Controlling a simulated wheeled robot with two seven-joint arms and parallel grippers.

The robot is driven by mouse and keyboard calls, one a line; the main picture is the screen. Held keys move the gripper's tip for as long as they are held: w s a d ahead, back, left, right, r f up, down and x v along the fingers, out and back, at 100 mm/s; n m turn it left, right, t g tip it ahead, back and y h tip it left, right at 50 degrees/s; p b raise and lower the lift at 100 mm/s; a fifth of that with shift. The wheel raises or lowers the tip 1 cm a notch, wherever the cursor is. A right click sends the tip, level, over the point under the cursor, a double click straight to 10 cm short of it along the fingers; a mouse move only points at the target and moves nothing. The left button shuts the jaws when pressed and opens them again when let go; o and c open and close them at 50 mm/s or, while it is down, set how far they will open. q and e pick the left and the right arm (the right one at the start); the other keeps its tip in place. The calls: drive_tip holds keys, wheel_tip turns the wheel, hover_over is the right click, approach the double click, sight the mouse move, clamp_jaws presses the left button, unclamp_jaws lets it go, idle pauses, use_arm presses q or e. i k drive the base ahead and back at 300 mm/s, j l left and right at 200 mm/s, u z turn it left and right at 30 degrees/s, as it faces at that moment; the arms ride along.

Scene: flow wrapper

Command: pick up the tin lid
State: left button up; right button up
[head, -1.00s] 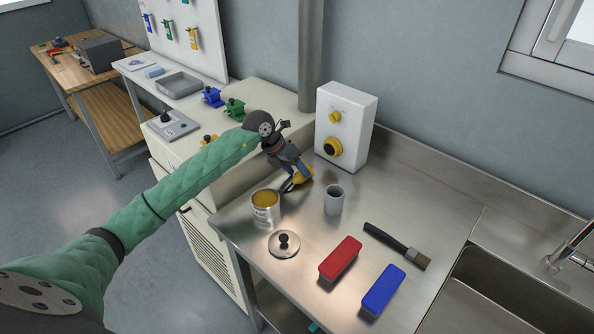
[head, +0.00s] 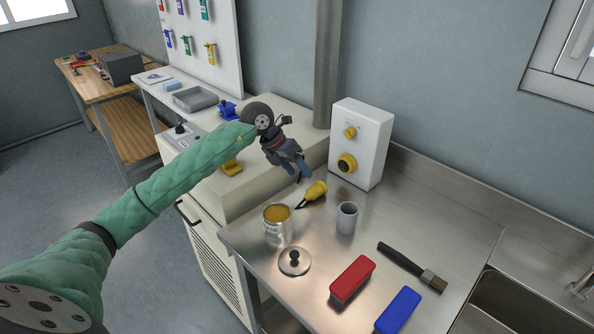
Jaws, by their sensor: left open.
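The tin lid (head: 294,262) is a round silver disc with a black knob. It lies flat near the front edge of the steel counter. The open tin (head: 277,226), with yellow-brown contents, stands just behind it. My left gripper (head: 300,172) is open and empty, above the back of the counter, behind the tin and well away from the lid. A yellow-handled tool (head: 314,192) lies on the counter below and in front of the gripper, apart from it. My right gripper is out of view.
A grey cup (head: 347,217) stands right of the tin. A red block (head: 352,279), a blue block (head: 398,311) and a black-handled brush (head: 411,267) lie farther right. A white control box (head: 361,143) stands at the back. The sink (head: 490,303) is at the lower right.

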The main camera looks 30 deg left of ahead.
sight(292, 261)
drive_tip(key=k, duration=1.5)
